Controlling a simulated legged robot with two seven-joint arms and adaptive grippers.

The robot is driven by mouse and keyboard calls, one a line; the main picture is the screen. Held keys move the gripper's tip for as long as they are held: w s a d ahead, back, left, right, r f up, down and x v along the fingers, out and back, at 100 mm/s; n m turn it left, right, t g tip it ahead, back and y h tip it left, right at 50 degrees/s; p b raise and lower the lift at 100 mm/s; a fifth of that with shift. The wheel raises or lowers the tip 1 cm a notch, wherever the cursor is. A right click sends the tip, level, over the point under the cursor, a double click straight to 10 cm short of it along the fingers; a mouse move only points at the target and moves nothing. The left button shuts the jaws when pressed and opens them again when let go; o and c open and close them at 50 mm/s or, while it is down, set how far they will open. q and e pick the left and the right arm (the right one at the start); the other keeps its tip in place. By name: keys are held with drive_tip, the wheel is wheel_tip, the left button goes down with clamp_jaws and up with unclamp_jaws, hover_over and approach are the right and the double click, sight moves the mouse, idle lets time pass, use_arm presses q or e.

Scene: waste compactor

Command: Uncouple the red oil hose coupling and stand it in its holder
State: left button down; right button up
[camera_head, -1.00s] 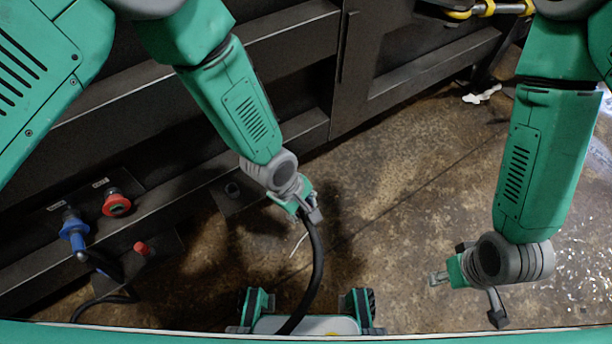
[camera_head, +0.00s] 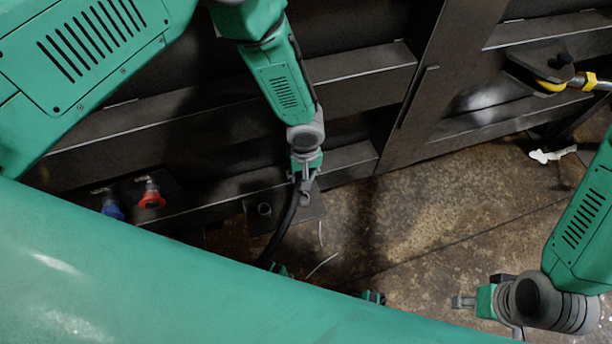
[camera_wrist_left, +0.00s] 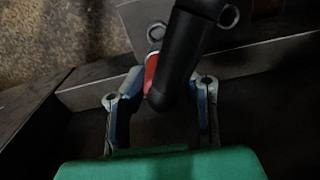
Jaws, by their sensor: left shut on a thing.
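My left gripper (camera_head: 304,184) is shut on the red hose coupling (camera_wrist_left: 151,72), whose red part shows between the fingers (camera_wrist_left: 163,103) in the left wrist view. The black hose (camera_head: 284,225) hangs from the gripper and curves down behind my green body. The coupling is apart from the red socket (camera_head: 152,196) on the wall panel. My right gripper (camera_head: 486,308) is open and empty at lower right, over the floor.
A blue fitting (camera_head: 112,208) sits left of the red socket. Dark steel beams (camera_head: 230,125) run behind the holder. A yellow-and-black bar (camera_head: 552,87) juts out at upper right. The brown floor (camera_head: 420,210) is mostly clear, with thin pale scraps.

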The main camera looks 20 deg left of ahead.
use_arm(q)
drive_tip(key=shift+d+r, duration=0.1)
drive_tip(key=shift+a, duration=0.2)
drive_tip(key=shift+f+b, duration=2.2)
drive_tip(key=shift+f, duration=0.65)
drive_tip(key=shift+f+b, duration=1.35)
drive_tip(key=shift+f, duration=0.5)
drive_tip(key=c, duration=1.2)
unclamp_jaws()
drive_tip(key=shift+r, duration=0.15)
drive_tip(key=shift+c, duration=0.4)
